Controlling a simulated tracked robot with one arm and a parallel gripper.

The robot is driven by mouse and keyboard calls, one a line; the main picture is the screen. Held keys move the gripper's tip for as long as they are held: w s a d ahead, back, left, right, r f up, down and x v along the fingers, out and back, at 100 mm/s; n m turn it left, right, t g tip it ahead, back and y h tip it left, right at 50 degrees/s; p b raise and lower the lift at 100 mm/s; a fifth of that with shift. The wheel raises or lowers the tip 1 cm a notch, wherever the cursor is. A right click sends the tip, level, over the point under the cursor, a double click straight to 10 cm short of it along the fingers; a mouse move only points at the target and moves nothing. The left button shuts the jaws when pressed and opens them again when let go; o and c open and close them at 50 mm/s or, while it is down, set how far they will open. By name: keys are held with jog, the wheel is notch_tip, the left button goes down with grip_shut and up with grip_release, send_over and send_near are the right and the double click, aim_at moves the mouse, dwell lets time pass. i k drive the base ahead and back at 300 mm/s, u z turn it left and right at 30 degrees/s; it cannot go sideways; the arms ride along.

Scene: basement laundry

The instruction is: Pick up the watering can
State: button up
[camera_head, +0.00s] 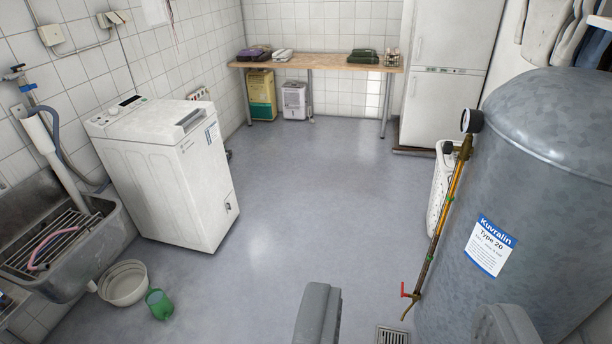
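A small green vessel (159,304), which looks like the watering can, is on the floor at the lower left. It is just right of a round white basin (123,283). Its spout and handle are too small to make out. My gripper (412,322) shows at the bottom edge, right of centre, with its two grey fingers wide apart. It is open, with nothing visible between the fingers, and well to the right of the green vessel.
A metal sink (105,240) and a white washing machine (165,175) stand on the left. A large grey tank (540,150) with a pipe and red-handled tap is close on the right. A wooden table (320,66) and a white fridge (440,110) are at the back. The middle floor is clear.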

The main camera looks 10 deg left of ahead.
aim_at(159, 305)
jog(key=u, duration=0.2)
jog(key=i, duration=1.2)
jog(key=u, duration=0.7)
jog(key=i, duration=1.5)
jog(key=u, duration=0.5)
jog(key=i, duration=0.5)
jog(key=u, duration=0.1)
